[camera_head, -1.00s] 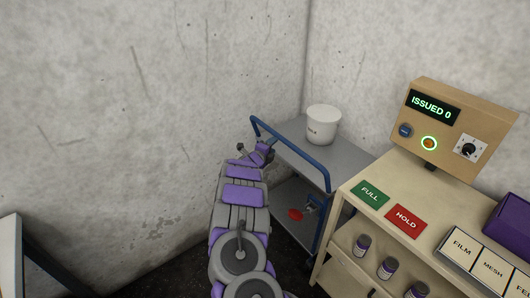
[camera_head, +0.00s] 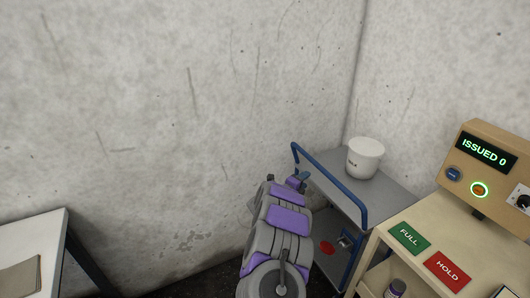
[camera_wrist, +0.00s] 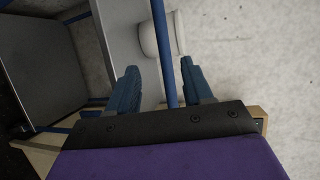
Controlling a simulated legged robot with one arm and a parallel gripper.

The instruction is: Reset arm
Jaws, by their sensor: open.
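My gripper (camera_wrist: 160,85) is open in the wrist view, with its two blue-grey fingers apart. The blue cart handle (camera_wrist: 164,50) shows between and beyond the fingers; I cannot tell whether they touch it.
A beige bench (camera_head: 415,222) at the right carries a control box (camera_head: 482,165) reading "ISSUED 0", a green FULL card (camera_head: 409,238) and a red HOLD card (camera_head: 447,271). A white table (camera_head: 35,240) stands at the lower left. Concrete walls close off the back.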

